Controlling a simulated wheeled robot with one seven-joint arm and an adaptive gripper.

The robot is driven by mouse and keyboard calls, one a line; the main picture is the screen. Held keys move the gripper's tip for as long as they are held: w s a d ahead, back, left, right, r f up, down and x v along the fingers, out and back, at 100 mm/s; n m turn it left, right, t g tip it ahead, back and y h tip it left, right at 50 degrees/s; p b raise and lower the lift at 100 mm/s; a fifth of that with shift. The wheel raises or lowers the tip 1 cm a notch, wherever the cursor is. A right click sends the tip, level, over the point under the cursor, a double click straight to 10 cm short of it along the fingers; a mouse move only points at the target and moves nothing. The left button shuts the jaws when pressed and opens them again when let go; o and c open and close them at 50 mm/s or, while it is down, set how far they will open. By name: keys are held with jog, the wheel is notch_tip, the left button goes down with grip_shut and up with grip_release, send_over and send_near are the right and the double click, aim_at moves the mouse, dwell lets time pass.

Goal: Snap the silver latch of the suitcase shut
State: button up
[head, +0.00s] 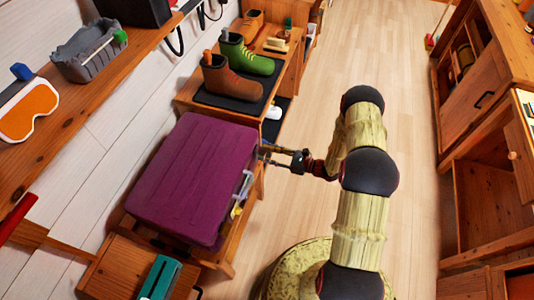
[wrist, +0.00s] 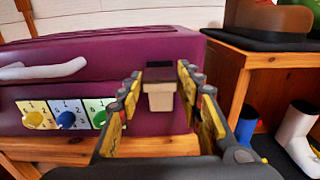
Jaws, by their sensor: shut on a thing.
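The purple suitcase (head: 190,175) lies closed on a wooden bench, its front side facing right in the head view. In the wrist view the suitcase (wrist: 115,60) fills the left and middle. Its latch (wrist: 160,96), a pale plate below a dark slot, is on the front near the right corner. My gripper (head: 265,153) is at that corner in the head view, where the latch is too small to tell. The latch's far side is hidden.
A pale handle (wrist: 45,70) and number dials (wrist: 67,117) are left of the latch. A bench (head: 188,98) with boots stands beyond the suitcase. The wooden shelf (head: 60,115) is at left. Clear floor (head: 320,80) lies right of the suitcase, before the cabinet (head: 490,100).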

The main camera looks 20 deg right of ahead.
grip_shut()
jog(key=shift+w+a+r+h+p, duration=0.25)
jog(key=shift+r+p, duration=0.2)
jog(key=shift+p, duration=0.5)
jog(key=shift+w+a+g+h+p, duration=0.15)
jog(key=shift+a+g+h+p, duration=0.1)
jog(key=shift+g+h+p, duration=0.45)
jog(key=o, duration=1.4)
grip_release()
jog(key=shift+f, duration=0.1)
jog(key=v, duration=1.2)
jog(key=shift+f, duration=0.15)
